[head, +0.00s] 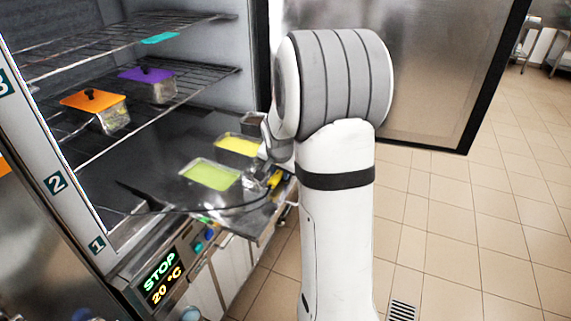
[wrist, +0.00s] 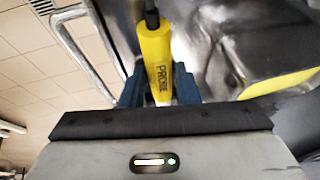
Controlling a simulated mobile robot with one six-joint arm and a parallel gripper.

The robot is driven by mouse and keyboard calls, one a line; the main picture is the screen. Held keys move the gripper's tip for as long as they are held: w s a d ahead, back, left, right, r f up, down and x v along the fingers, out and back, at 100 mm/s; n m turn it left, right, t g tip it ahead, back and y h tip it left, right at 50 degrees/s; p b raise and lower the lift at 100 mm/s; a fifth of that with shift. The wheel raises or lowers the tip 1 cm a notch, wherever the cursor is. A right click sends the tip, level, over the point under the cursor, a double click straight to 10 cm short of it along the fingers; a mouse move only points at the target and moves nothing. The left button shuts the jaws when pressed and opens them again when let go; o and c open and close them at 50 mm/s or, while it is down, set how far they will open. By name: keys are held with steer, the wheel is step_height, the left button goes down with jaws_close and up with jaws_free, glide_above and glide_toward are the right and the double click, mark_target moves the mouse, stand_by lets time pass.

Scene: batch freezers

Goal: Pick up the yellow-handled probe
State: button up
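The yellow-handled probe (wrist: 157,62) points away from my gripper in the wrist view, with "PROBE" printed on its handle and a black end at the top. My gripper (wrist: 159,88) has its two blue fingers on either side of the handle, close to it. I cannot tell whether both fingers press on it. In the head view the probe (head: 274,180) shows as a small yellow piece at the front edge of the freezer's lower shelf, beside my gripper (head: 268,170), which is partly hidden by my arm.
A green-filled pan (head: 210,175) and a yellow-filled pan (head: 238,145) sit just left of my gripper. Orange-lidded (head: 92,101) and purple-lidded (head: 146,76) pans stand on the rack above. A black cable (head: 215,208) crosses the front edge. The open door (head: 430,70) stands at right.

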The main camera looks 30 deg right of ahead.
jaws_close()
steer(key=shift+r, duration=0.1)
